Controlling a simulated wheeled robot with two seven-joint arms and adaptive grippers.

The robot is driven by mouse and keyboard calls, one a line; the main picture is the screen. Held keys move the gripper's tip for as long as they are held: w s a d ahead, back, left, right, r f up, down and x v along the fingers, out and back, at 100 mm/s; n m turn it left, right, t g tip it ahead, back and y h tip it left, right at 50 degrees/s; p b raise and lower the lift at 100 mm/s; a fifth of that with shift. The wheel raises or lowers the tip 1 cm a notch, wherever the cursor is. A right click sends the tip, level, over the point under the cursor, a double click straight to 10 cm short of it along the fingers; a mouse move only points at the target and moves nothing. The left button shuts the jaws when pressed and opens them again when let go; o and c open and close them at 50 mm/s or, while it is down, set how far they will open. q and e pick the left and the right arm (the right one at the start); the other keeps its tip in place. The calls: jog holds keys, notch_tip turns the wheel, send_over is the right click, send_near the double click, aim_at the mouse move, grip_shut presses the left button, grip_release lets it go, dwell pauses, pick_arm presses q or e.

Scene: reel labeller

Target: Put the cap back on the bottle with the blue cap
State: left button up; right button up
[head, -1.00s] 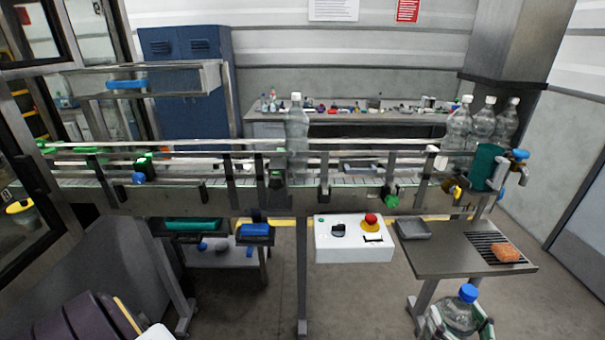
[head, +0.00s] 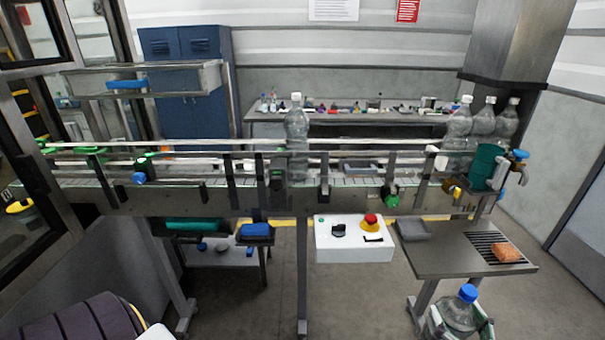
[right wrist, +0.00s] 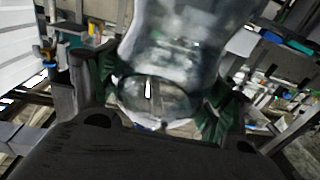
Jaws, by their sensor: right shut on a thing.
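The bottle with the blue cap (head: 457,312) is a clear bottle at the bottom right of the head view. Its blue cap (head: 468,293) sits at the top of it; I cannot tell how firmly it is seated. My right gripper (head: 461,327) is shut around this bottle, with a finger on either side. In the right wrist view the clear bottle (right wrist: 170,50) lies between the green-padded fingers (right wrist: 160,100); its cap is not visible there. The bottle is in front of the steel side table, apart from it. My left gripper is not in view.
A conveyor (head: 225,194) with rails crosses the scene, bearing an upright clear bottle (head: 297,130). Several bottles stand at its right end beside a green cylinder (head: 484,166). A steel side table (head: 445,255) holds an orange sponge (head: 506,252). A control box (head: 350,247) hangs mid-front.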

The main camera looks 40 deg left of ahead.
jog(key=shift+r, duration=0.25)
jog(key=shift+r, duration=0.25)
jog(key=shift+f, duration=0.1)
jog(key=shift+w, duration=0.1)
